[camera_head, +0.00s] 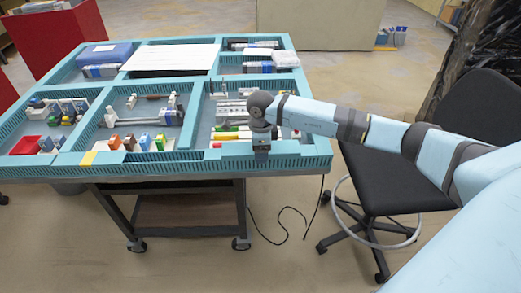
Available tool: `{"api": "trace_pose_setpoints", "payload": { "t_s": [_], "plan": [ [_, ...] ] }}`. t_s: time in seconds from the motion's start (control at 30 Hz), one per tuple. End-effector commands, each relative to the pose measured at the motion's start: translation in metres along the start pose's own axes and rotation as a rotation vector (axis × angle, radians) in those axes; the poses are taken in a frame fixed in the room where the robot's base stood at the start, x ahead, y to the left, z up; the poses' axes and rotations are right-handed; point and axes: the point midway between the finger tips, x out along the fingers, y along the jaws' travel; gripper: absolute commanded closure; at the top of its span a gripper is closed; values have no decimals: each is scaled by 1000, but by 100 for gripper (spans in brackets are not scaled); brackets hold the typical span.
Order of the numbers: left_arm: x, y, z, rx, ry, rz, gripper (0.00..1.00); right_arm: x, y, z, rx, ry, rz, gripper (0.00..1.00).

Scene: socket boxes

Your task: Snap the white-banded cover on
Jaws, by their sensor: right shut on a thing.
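My right arm comes in from the right, and its gripper (262,150) points down at the front right part of the turquoise board (316,150). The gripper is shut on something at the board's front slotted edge. The held thing is too small and too hidden by the dark fingers to make out. I cannot pick out the white-banded cover or its box for certain. Several small white, green and red parts (226,135) lie in the compartment just left of the gripper. My left gripper is out of view.
The board's other compartments hold coloured blocks (131,142), rods, a white sheet (172,58) and a blue case (104,53). A black chair (380,178) stands close to the board's right side, below my right arm. A cable lies on the floor.

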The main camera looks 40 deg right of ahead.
Motion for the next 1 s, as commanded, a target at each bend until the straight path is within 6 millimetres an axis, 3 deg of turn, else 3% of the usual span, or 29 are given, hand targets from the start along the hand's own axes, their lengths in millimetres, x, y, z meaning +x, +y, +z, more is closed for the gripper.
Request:
{"api": "trace_pose_setpoints", "payload": {
  "t_s": [0.43,0.8,1.0],
  "plan": [
    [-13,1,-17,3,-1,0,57,-39,0,0,0,-1,-1,82],
    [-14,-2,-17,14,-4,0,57,-41,0,0,-4,0,0,82],
    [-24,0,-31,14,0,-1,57,-46,19,5,-216,9,-2,82]
  ]
}}
